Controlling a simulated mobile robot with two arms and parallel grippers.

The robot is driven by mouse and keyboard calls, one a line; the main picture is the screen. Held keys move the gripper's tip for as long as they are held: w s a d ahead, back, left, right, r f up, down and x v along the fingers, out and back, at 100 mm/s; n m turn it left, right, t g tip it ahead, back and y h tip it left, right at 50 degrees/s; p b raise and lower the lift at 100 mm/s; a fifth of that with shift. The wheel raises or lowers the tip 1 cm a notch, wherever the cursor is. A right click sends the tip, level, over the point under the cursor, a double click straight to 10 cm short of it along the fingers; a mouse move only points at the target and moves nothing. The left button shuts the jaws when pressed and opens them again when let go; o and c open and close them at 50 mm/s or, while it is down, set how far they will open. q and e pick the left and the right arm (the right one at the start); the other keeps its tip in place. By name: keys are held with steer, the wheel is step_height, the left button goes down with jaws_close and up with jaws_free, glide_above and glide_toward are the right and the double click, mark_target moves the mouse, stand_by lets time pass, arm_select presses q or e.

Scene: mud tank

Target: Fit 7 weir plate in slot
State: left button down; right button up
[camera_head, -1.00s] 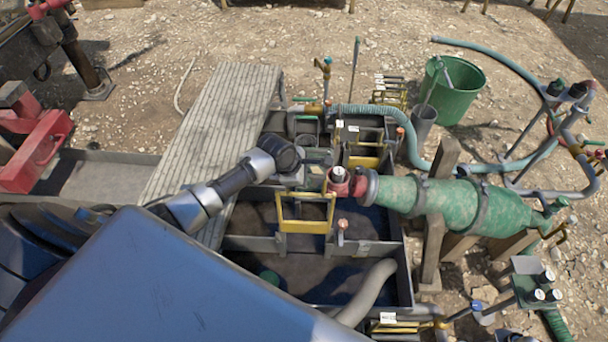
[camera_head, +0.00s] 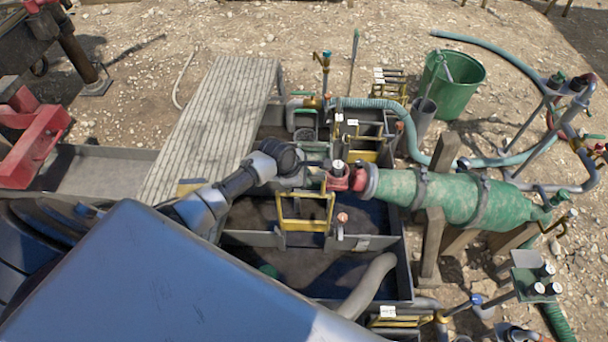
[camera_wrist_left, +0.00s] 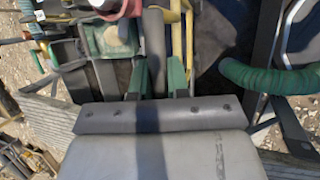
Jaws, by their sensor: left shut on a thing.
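The weir plate (camera_head: 305,226) has a yellow frame-like handle and sits low at the cross wall of the dark mud tank (camera_head: 384,246). My left gripper (camera_head: 314,178) reaches in from the left, just behind the plate's yellow top bar, close to a red valve fitting. In the left wrist view its green fingers (camera_wrist_left: 157,76) are close together, with a grey bar between them and a yellow bar beside the right finger. The exact grip and the plate's lower edge are hidden, so I cannot tell how it sits in the slot. My right gripper is out of view.
A green pipe (camera_head: 450,196) with a red end stands close on the right. A grey hose (camera_head: 369,287) crosses the front compartment. A plank walkway (camera_head: 215,120) lies left of the tank. Several yellow-handled plates (camera_head: 391,84) stand at the back, near a green bucket (camera_head: 455,88).

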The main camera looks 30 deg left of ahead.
arm_select(q)
step_height(320, 180, down, 7)
steer(key=b, duration=0.3)
steer(key=shift+b, duration=0.35)
steer(key=shift+f, duration=0.1)
stand_by(0.3)
step_height(320, 180, down, 9)
steer(key=b, duration=0.6)
steer(key=shift+f, duration=0.2)
stand_by(0.3)
steer(key=shift+w, duration=0.1)
steer(key=shift+f, duration=0.2)
steer(key=shift+f+b, duration=2)
steer(key=shift+f, duration=0.6)
steer(key=shift+f+b, duration=0.35)
steer(key=shift+f, duration=0.2)
steer(key=c, duration=1)
jaws_free()
